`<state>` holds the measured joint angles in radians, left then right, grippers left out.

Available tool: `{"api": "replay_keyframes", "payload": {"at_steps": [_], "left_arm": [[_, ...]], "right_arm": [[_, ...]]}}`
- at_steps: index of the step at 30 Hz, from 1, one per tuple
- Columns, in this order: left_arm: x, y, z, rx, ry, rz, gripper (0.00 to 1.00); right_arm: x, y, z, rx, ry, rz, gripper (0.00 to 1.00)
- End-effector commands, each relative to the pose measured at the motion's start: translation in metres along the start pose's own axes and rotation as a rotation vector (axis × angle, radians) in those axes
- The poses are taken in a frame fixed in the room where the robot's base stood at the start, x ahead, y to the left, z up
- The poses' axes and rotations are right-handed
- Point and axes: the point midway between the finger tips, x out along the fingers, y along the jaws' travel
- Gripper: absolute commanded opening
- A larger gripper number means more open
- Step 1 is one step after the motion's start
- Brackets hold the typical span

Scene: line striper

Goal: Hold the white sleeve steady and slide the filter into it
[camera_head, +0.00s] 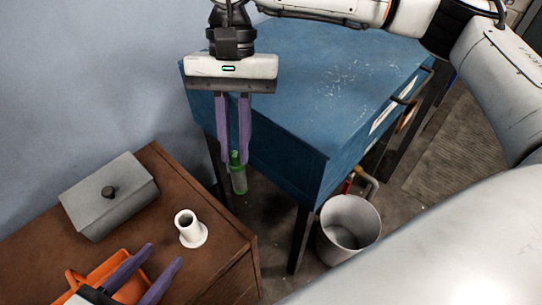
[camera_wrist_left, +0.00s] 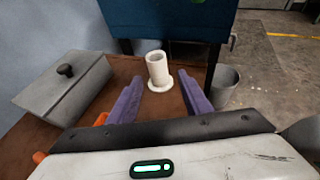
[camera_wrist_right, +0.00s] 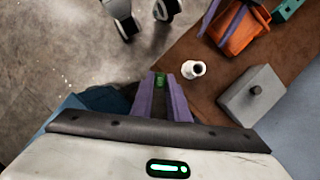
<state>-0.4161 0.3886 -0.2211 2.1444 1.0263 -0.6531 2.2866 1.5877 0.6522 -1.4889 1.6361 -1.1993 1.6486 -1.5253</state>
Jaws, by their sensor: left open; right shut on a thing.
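The white sleeve (camera_head: 190,228) is a short tube with a round flange, standing upright on the brown cabinet top near its right edge. My left gripper (camera_head: 160,270) is open and low near the cabinet, its purple fingers pointing towards the sleeve but apart from it. In the left wrist view the sleeve (camera_wrist_left: 157,72) stands ahead, between and beyond the fingertips. My right gripper (camera_head: 238,158) is shut on the green filter (camera_head: 238,178), which hangs below its fingertips, away from the sleeve. The right wrist view shows the filter (camera_wrist_right: 160,79) between the fingertips, with the sleeve (camera_wrist_right: 193,69) to its right.
An orange bin (camera_head: 128,290) sits near my left gripper. A blue table (camera_head: 330,90) stands behind my right gripper, and a grey bucket (camera_head: 348,230) is on the floor.

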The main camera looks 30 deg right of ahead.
Motion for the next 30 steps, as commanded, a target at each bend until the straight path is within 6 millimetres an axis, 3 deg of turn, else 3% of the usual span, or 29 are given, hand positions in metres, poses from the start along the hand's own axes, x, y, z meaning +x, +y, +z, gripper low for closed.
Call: {"api": "replay_keyframes", "payload": {"at_steps": [6, 13, 18, 25, 30], "left_arm": [[0.0, 0.0, 0.0, 0.0, 0.0, 0.0, 0.45], [0.0, 0.0, 0.0, 0.0, 0.0, 0.0, 0.45], [0.0, 0.0, 0.0, 0.0, 0.0, 0.0, 0.45], [0.002, 0.0, 0.0, 0.0, -0.001, 0.0, 0.45], [0.019, 0.001, 0.001, -0.002, -0.003, 0.001, 0.45]], "right_arm": [[-0.034, -0.056, 0.03, 0.378, 0.002, -0.143, 0.0], [-0.061, -0.097, 0.061, 0.694, 0.003, -0.258, 0.0], [-0.071, -0.112, 0.074, 0.822, 0.002, -0.301, 0.0], [-0.075, -0.116, 0.077, 0.865, 0.001, -0.316, 0.0], [-0.074, -0.116, 0.077, 0.864, 0.002, -0.315, 0.0]]}}
